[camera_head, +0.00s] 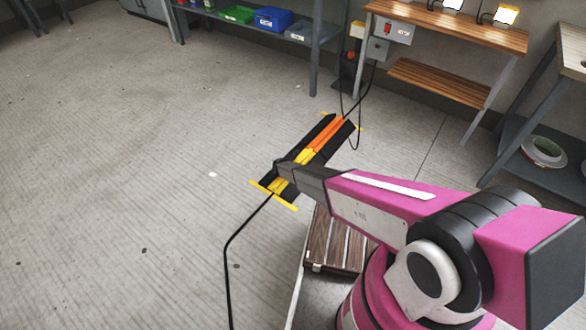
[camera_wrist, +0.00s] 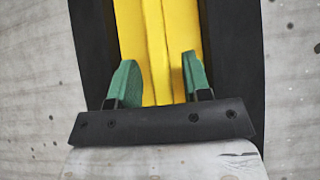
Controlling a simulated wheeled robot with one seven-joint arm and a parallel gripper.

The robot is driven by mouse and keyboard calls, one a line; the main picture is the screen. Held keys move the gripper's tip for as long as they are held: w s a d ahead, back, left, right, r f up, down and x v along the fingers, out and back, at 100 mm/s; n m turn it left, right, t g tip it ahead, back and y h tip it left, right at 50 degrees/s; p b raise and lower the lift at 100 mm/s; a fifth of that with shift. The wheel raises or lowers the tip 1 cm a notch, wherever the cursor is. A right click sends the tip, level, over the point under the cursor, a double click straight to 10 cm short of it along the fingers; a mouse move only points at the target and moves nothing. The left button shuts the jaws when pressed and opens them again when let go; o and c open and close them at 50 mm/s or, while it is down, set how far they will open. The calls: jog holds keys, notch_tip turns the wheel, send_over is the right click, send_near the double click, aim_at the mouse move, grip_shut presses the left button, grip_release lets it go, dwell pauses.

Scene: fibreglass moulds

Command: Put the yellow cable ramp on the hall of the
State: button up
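The cable ramp (camera_head: 307,157) lies on the floor in the head view, black along both sides with yellow and orange strips down its middle. Yellow bars mark its two ends. My gripper (camera_head: 281,168) is over its near part and hides some of it. In the wrist view, the green fingertips (camera_wrist: 158,60) stand apart, one toward each edge of the yellow strip (camera_wrist: 157,28). I cannot tell whether they touch it. Black side parts (camera_wrist: 228,50) flank the strip.
A black cable (camera_head: 228,250) runs from the ramp's near end across the floor. Another cable rises from its far end toward a grey box (camera_head: 393,30) by a wooden bench (camera_head: 455,28). A shelf with bins (camera_head: 273,19) stands behind. The floor (camera_head: 120,150) at left is clear.

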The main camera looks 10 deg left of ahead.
jog(key=shift+r, duration=0.25)
jog(key=v, duration=1.2)
jog(key=shift+s+d, duration=0.1)
jog(key=s+d+r+m+g+h, duration=0.1)
jog(key=d+r+m+g, duration=0.1)
jog(key=d+r+m, duration=0.85)
jog(key=d+r+m+g, duration=0.3)
jog(key=d+r+m, duration=0.2)
jog(key=d+r, duration=0.95)
jog(key=s+d+r+m+g+y, duration=0.1)
jog(key=s+d+r+m+y, duration=0.1)
jog(key=s+d+r+m, duration=0.6)
jog(key=s+d+r+m+g+y, duration=0.2)
jog(key=s+d+r+m, duration=0.6)
jog(key=d, duration=0.6)
jog(key=shift+d+r+y, duration=0.3)
jog(key=shift+r, duration=0.65)
jog(key=shift+w, duration=0.15)
